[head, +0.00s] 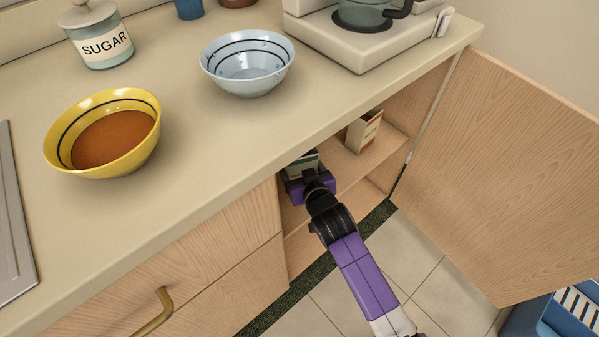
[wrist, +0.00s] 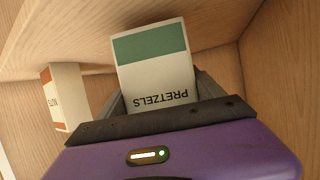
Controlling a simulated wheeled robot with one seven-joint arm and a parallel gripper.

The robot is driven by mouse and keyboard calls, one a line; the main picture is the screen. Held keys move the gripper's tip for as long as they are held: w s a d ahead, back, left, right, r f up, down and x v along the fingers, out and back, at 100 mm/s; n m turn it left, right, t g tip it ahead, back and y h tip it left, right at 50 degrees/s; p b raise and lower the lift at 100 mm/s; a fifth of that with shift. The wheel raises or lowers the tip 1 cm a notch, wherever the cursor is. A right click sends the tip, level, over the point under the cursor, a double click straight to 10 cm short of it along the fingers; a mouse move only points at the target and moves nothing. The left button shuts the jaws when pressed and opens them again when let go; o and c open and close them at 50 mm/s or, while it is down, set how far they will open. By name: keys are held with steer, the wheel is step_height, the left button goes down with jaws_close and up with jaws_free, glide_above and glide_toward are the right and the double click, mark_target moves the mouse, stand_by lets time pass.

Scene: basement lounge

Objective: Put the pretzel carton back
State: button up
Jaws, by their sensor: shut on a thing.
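The pretzel carton (wrist: 154,62) is white with a green band and the word PRETZELS, which appears upside down in the wrist view. My gripper (wrist: 158,100) is shut on it, with a dark finger on each side. In the head view the carton (head: 303,163) shows only in part, just past my gripper (head: 308,178), inside the open cupboard under the counter. My gripper is at the left part of the cupboard, at about shelf height. Whether the carton touches the shelf cannot be told.
A nuts carton (wrist: 66,95) stands on the cupboard shelf (head: 345,167), right of my gripper in the head view (head: 364,131). The cupboard door (head: 510,165) is swung open to the right. Bowls and a sugar jar (head: 97,36) stand on the counter (head: 215,130) above.

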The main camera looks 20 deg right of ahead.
steer(key=shift+f, duration=0.8)
steer(key=shift+f, duration=0.1)
steer(key=shift+f+b, duration=0.15)
steer(key=shift+b, duration=0.15)
steer(key=o, duration=1.5)
steer(key=shift+s+r+p, duration=0.15)
steer(key=shift+r+p, duration=0.2)
steer(key=p+v, duration=0.2)
steer(key=v, duration=0.9)
steer(key=shift+s, duration=0.4)
